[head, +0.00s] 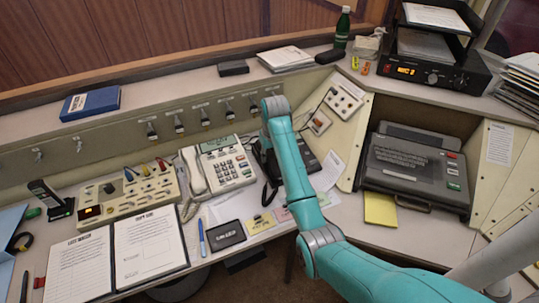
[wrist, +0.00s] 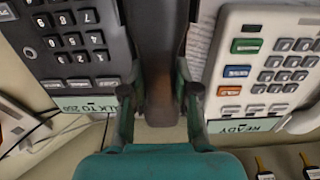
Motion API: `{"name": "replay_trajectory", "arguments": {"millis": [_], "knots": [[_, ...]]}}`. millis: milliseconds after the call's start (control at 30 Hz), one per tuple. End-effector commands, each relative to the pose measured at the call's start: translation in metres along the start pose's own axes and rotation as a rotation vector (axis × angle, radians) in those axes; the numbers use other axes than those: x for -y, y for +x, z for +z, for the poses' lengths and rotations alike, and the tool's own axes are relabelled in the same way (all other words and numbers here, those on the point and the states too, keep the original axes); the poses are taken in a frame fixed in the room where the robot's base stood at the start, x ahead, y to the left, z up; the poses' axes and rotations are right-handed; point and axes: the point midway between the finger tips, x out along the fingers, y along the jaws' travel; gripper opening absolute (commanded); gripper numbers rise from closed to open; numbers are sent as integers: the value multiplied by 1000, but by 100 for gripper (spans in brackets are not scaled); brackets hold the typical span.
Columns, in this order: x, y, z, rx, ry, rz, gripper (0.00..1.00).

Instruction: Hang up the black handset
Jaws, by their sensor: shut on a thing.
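The black handset (wrist: 160,60) runs lengthwise between the two fingers of my gripper (wrist: 158,100) in the wrist view, and the gripper is shut on it. The handset lies between the two phones in that view; I cannot tell its height above the desk. The black phone base (wrist: 78,55) with its keypad is left of the handset in the wrist view. In the head view the black phone (head: 308,157) is partly hidden behind my arm, and the gripper itself is hidden there too.
A white phone (head: 228,165) with its own handset (head: 193,171) stands left of my arm, and close right of the gripper in the wrist view (wrist: 265,65). A dark keyboard unit (head: 415,165) is at right. A key panel (head: 130,195) and binder (head: 115,250) are at left.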

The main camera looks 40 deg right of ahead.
Motion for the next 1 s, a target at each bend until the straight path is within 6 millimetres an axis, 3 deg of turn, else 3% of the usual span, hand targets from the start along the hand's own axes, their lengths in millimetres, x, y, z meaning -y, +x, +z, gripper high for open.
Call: {"name": "replay_trajectory", "arguments": {"millis": [1000], "knots": [[0,7,0,0,0,0,0]]}}
